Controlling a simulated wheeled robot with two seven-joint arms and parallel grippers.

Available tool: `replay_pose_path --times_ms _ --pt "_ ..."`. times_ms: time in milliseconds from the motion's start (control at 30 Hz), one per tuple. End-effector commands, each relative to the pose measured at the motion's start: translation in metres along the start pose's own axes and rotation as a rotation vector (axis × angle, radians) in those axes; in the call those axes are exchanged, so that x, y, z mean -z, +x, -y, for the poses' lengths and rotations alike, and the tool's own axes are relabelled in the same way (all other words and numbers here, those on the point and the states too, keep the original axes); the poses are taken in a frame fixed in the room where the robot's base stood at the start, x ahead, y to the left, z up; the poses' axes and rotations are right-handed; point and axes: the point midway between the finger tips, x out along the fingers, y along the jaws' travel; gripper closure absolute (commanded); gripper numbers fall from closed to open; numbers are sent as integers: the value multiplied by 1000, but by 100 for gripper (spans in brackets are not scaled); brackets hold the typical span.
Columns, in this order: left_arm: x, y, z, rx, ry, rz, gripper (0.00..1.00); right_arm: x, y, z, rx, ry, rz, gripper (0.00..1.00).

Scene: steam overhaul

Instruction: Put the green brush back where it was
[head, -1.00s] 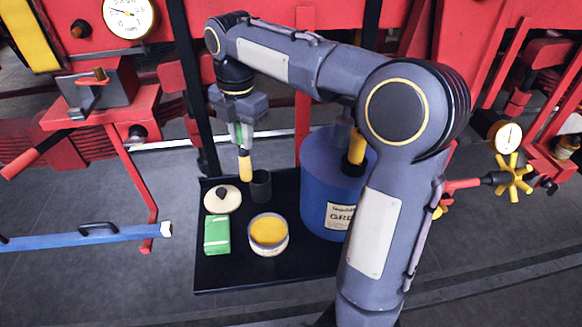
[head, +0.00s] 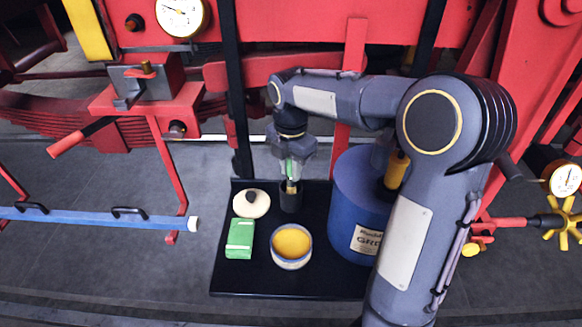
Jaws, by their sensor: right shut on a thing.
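My right gripper (head: 292,166) is shut on the green brush (head: 290,168) and holds it upright. The brush's green part shows between the fingers. Its yellow lower part (head: 291,186) points down at the mouth of a small dark cup (head: 290,202) and only a short piece of it shows. The lower end is hidden, seemingly inside the cup. The cup stands on the black tray (head: 240,285). My left gripper is out of view.
On the tray are a cream round pot with a dark knob (head: 251,204), a green and white box (head: 240,238), an open tin of yellow stuff (head: 291,246) and a large blue drum (head: 352,205). A blue bar (head: 90,216) lies left. Red machinery stands behind.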

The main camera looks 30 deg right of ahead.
Motion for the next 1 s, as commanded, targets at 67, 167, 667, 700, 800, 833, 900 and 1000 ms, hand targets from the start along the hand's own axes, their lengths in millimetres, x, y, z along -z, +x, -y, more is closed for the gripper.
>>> replay_pose_path --times_ms 67,167,667,700,800,833,900,1000 --pt "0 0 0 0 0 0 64 0 2 0 4 0 -1 100" --pt "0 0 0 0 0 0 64 0 3 1 5 0 -2 75" --pt "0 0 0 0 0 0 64 0 -5 0 2 0 -1 59" --pt "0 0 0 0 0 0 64 0 -10 0 1 0 0 59" --pt "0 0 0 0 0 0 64 0 -26 -1 -2 0 0 59" --pt "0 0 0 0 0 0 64 0 -33 -1 -2 0 0 59" --pt "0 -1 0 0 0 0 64 0 -49 -1 -3 0 1 59" --pt "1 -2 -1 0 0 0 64 0 -71 -1 -2 -1 1 59"
